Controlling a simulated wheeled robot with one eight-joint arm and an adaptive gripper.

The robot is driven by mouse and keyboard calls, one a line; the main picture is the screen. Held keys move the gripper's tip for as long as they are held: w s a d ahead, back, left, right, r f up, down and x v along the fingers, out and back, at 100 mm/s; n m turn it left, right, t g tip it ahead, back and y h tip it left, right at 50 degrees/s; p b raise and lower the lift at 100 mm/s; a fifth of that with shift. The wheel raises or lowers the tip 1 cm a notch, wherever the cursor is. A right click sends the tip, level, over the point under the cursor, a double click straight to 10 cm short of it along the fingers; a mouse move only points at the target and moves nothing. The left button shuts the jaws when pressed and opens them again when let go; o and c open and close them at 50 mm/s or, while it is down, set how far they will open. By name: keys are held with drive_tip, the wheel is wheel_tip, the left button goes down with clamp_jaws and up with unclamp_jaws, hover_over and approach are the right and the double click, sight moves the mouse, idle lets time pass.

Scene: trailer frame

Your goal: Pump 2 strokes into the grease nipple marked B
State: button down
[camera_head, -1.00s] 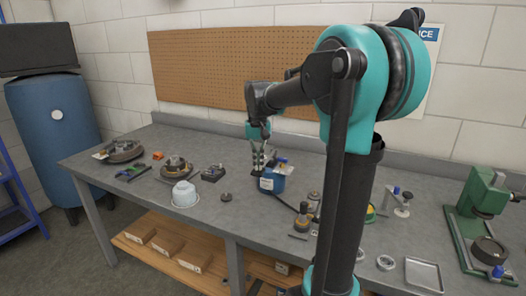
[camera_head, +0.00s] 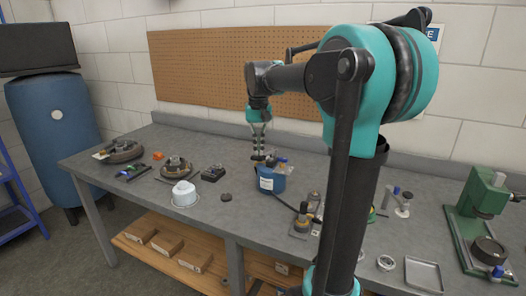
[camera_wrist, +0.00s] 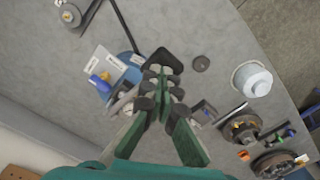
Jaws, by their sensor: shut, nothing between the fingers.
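The blue grease pump (camera_head: 270,180) with a white label stands on the bench, and a black hose runs from it to the right. It also shows in the wrist view (camera_wrist: 134,62), partly hidden by my fingers. My gripper (camera_head: 258,157) is shut and empty, pointing down above the pump's left side. In the wrist view my fingertips (camera_wrist: 163,76) overlap a dark flat piece (camera_wrist: 160,58), perhaps the pump's handle; I cannot tell whether they touch it. Small fittings (camera_head: 303,222) stand at the hose's far end. No letter B is readable, so I cannot tell which nipple is marked.
A white tub (camera_head: 184,194), a dark puck (camera_head: 226,197) and several hub-like parts (camera_head: 176,166) lie left of the pump. A green press (camera_head: 483,215) and a metal tray (camera_head: 424,272) are at the right. A pegboard wall (camera_head: 220,75) stands behind the bench.

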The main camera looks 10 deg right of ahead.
drive_tip(key=shift+w+d+r, duration=0.1)
drive_tip(key=shift+r, duration=1.45)
drive_tip(key=shift+w+d+r, duration=0.1)
drive_tip(key=shift+r, duration=1.45)
